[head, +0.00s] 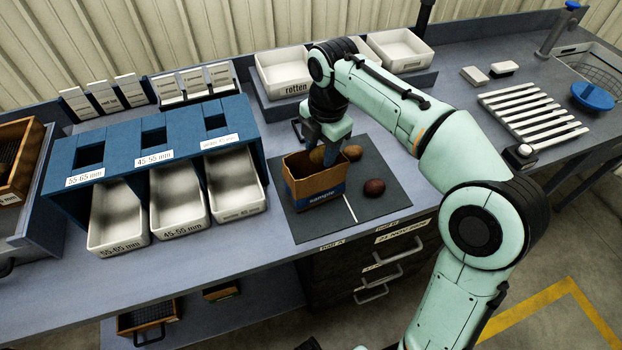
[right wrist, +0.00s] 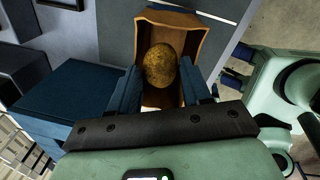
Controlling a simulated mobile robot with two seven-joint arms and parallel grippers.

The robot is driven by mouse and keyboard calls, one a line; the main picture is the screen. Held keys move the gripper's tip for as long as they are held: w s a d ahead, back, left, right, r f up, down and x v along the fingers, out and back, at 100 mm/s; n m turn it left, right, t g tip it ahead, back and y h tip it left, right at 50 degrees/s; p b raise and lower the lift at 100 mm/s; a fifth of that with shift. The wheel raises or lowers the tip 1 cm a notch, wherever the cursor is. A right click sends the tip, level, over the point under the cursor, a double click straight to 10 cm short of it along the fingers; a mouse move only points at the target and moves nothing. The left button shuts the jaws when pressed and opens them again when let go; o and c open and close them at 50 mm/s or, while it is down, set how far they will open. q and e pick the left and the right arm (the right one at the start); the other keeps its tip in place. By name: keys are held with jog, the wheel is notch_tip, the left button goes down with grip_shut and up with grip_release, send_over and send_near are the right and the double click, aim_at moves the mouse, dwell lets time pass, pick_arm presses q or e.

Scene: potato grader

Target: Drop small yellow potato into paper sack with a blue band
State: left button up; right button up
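The small yellow potato (head: 317,155) is at the mouth of the paper sack (head: 308,182), between my right gripper's fingers. The open brown sack stands on a dark mat and has a blue band marked "sample" round its lower part. My right gripper (head: 322,148) points down over the sack. In the right wrist view the potato (right wrist: 160,66) lies between the fingertips (right wrist: 161,72), which seem to touch its sides, with the sack (right wrist: 184,38) open beneath it. My left gripper is not in view.
Two darker potatoes (head: 374,187) (head: 352,152) lie on the mat (head: 385,208) right of and behind the sack. A blue rack (head: 90,160) with white size trays (head: 238,214) stands on the left. White bins (head: 270,62) stand behind.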

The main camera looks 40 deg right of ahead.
jog(key=shift+o, duration=1.3)
pick_arm(q)
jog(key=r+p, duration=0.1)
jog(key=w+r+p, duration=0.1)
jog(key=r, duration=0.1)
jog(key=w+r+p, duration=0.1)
jog(key=p, duration=0.1)
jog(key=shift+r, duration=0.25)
pick_arm(e)
notch_tip(320, 180, up, 13)
jog(key=s, duration=0.1)
jog(key=shift+s+r, duration=0.15)
jog(key=shift+s, duration=0.05)
